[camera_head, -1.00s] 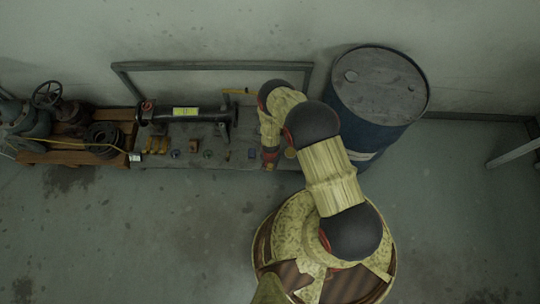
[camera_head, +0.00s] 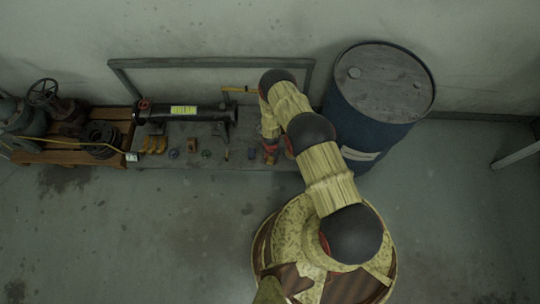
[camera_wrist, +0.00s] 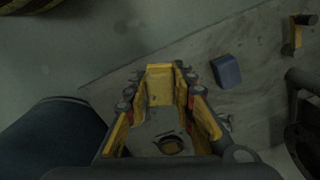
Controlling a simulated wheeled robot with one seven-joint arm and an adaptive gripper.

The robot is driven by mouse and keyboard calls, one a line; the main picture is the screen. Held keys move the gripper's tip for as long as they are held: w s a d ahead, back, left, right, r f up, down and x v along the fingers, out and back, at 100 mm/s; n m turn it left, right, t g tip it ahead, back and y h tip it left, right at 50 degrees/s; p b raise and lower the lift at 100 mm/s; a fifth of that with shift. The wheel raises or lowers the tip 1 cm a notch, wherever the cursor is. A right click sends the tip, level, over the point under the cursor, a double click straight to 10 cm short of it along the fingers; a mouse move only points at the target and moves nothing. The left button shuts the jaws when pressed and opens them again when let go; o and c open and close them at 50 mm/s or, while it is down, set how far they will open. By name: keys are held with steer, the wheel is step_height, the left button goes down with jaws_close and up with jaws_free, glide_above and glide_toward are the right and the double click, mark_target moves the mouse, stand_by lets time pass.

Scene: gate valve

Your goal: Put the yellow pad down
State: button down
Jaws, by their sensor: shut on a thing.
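My gripper (camera_wrist: 160,100) is shut on the yellow pad (camera_wrist: 159,82), which shows as a yellow block between its fingers in the wrist view. In the head view my gripper (camera_head: 270,154) hangs low over the right end of the grey bench (camera_head: 238,161), left of the drum. The pad cannot be made out there because of the arm and the small size. In the wrist view the bench top (camera_wrist: 255,105) lies under and right of the fingers; I cannot tell whether the pad touches it. A blue block (camera_wrist: 226,70) lies right of the fingers.
A blue drum (camera_head: 368,115) stands close right of the gripper; its side (camera_wrist: 50,140) fills the wrist view's lower left. A black pipe (camera_head: 185,112) with a yellow label lies along the bench back. Yellow pieces (camera_head: 154,145) sit at the bench's left. Open floor (camera_head: 150,230) lies in front.

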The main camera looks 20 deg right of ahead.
steer(key=w+f+b, duration=0.1)
steer(key=w+f, duration=0.1)
steer(key=w+d+f+b, duration=0.1)
steer(key=w+f+b, duration=0.1)
steer(key=w, duration=0.1)
steer(key=w+f+b, duration=0.2)
steer(key=f, duration=0.1)
steer(key=shift+w+d+f, duration=0.1)
steer(key=shift+w+d, duration=0.2)
steer(key=shift+d, duration=0.1)
steer(key=shift+f+b, duration=0.75)
steer(key=shift+f, duration=0.75)
steer(key=shift+f, duration=0.1)
steer(key=c, duration=1.5)
jaws_free()
